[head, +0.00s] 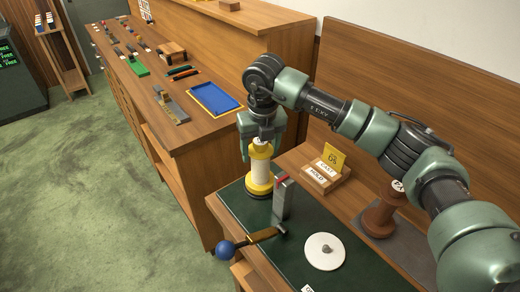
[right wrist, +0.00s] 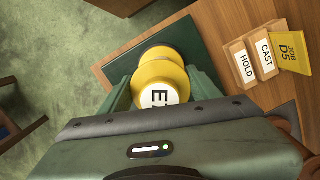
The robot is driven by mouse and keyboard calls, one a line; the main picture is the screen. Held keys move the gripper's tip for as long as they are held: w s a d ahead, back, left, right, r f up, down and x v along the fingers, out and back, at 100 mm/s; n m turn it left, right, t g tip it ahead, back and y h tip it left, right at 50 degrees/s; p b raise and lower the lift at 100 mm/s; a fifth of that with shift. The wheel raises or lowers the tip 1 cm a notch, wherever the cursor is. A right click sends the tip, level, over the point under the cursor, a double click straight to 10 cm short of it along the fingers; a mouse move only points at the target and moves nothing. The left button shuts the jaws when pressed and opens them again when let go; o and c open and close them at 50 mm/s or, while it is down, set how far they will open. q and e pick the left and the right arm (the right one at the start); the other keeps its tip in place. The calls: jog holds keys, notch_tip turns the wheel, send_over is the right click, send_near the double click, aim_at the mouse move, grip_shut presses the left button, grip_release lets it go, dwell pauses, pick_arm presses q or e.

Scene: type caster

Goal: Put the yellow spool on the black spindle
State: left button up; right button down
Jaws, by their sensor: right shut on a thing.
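The yellow spool (head: 260,170), with yellow flanges and a pale middle, is upright at the back left of the green-topped bench. My right gripper (head: 261,143) reaches down from above and is shut on its upper part. In the right wrist view, the spool (right wrist: 160,72) sits between the two fingers (right wrist: 162,92), its white label showing. A round black base, which appears to belong to the black spindle (head: 257,193), shows just under the spool. The spindle's post is hidden, so I cannot tell whether the spool is fully seated. My left gripper is not in view.
A grey metal upright (head: 281,200) and a blue-knobbed lever (head: 226,249) stand close in front. A white disc (head: 325,252), a brown spool (head: 380,212) and a wooden card holder (head: 325,171) are to the right. A blue tray (head: 214,99) lies on the long counter behind.

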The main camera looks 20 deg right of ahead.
jog(key=shift+f, duration=0.25)
jog(key=shift+c, duration=1.3)
grip_release()
jog(key=shift+r, duration=0.1)
jog(key=shift+r+p, duration=1.45)
jog(key=shift+r, duration=1.55)
jog(key=shift+s+f, duration=0.1)
jog(key=shift+f, duration=0.05)
